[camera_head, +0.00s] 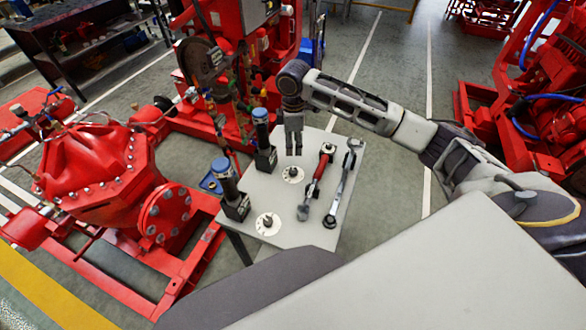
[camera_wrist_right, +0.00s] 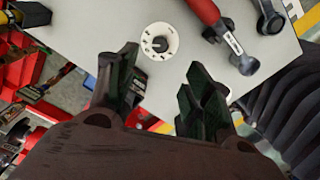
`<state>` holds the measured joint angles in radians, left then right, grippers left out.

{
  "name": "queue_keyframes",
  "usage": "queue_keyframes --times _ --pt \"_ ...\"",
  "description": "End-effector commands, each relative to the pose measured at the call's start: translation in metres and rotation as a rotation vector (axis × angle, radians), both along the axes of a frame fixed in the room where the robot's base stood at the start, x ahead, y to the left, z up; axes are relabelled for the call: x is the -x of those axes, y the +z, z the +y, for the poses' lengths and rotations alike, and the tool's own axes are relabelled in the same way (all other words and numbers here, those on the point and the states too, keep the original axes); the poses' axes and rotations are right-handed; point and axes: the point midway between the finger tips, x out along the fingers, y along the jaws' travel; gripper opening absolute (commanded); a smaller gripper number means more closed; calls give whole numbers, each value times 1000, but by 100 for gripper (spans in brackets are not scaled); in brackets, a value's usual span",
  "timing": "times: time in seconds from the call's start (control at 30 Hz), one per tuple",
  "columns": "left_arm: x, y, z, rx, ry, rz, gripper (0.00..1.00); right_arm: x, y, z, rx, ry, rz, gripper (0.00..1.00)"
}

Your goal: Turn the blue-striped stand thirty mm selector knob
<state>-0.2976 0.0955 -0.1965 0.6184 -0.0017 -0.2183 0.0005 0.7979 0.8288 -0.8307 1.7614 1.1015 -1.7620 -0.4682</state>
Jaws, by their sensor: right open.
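Two knobs on round white dials are on the grey table (camera_head: 285,205) in the head view: a far one (camera_head: 293,174) and a near one (camera_head: 268,224). I cannot make out a blue stripe or the dial markings there. My right gripper (camera_head: 293,153) points down and shows just above the far knob in that view. In the right wrist view, one knob on its white dial (camera_wrist_right: 159,42) lies beyond the open fingers (camera_wrist_right: 163,62), apart from them. I cannot tell which of the two it is. Nothing is between the fingers. My left gripper is out of view.
Two blue-topped black holders, far (camera_head: 264,148) and near (camera_head: 230,190), stand along the table's left side. A red-handled wrench (camera_head: 312,187) and a silver wrench (camera_head: 343,185) lie right of the knobs. A red pump (camera_head: 100,175) stands left of the table.

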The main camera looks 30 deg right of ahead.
Motion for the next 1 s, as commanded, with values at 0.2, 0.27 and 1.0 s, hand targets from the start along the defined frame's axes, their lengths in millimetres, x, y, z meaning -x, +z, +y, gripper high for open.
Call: queue_keyframes --times 0.2,0.27,1.0 --pt "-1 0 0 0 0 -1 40 0 -9 0 0 0 1 51" --pt "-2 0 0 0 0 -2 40 0 -14 0 0 0 2 51" --pt "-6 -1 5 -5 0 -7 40 1 -108 0 0 0 2 51"
